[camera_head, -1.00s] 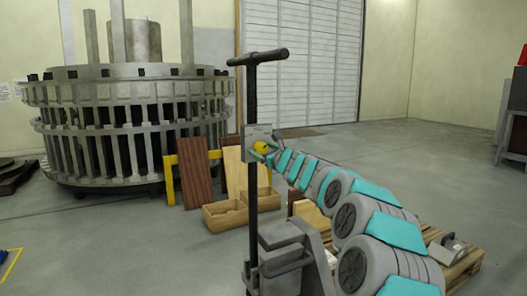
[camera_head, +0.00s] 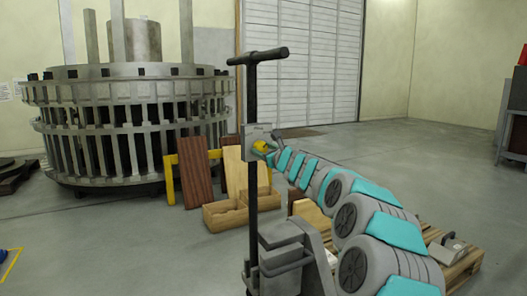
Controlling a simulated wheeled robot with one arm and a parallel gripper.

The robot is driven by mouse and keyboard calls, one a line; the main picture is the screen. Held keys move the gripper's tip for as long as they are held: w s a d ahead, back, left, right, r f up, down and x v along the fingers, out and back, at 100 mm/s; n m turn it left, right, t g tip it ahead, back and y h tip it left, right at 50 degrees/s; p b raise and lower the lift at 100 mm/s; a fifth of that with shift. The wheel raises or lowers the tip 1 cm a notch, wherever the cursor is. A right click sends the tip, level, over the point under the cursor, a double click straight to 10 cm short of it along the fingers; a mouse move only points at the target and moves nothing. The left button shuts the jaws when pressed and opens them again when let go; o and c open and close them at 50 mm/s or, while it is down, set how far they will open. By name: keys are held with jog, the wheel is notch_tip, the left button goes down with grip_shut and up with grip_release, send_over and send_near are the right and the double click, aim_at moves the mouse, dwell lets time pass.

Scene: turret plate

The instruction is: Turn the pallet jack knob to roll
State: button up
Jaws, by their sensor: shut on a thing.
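The pallet jack has a black upright handle with a T-bar (camera_head: 257,57) at the top. A grey plate (camera_head: 247,136) is fixed on the handle shaft, with small marks too small to read. The grey jack body (camera_head: 285,260) stands below at the bottom centre.
A wooden pallet (camera_head: 462,268) lies behind my arm at the right. Wooden boxes (camera_head: 227,217), leaning boards and a yellow frame (camera_head: 169,180) stand left of the handle. A large grey turbine-like ring (camera_head: 130,130) fills the left back.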

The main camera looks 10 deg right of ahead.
jog(key=shift+f+n+b, duration=0.2)
jog(key=shift+n+b, duration=0.45)
jog(key=shift+n, duration=0.15)
jog(key=n+b, duration=0.2)
jog(key=n, duration=0.2)
jog(key=shift+n+b, duration=1.15)
jog(key=shift+n, duration=0.65)
jog(key=shift+r, duration=0.1)
jog(key=o, duration=1.4)
